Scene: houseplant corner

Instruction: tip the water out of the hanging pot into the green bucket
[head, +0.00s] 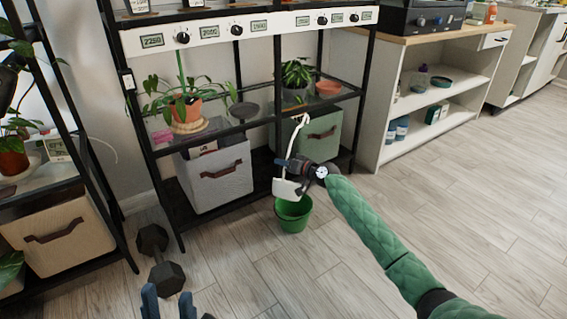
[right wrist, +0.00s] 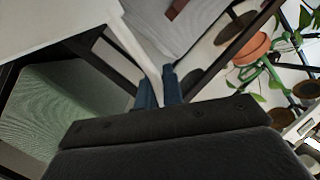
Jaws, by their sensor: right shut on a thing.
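The white hanging pot (head: 287,189) hangs right above the green bucket (head: 293,215), overlapping its back rim in the head view. A white hanger strap rises from it to a loop near the shelf. My right gripper (head: 284,163) is shut on the strap, which runs between its blue fingers (right wrist: 160,92) in the right wrist view. Part of the white pot (right wrist: 55,25) fills the upper left there. The pot looks slightly tilted; its inside and any water are hidden. The bucket stands on the floor. My left gripper (head: 168,302) is open and empty at the bottom edge.
A black shelf rack (head: 172,222) stands behind the bucket, with a grey bin (head: 215,178), a green bin (head: 322,140) and potted plants. A dumbbell (head: 160,260) lies on the floor at left. The floor right of the bucket is clear.

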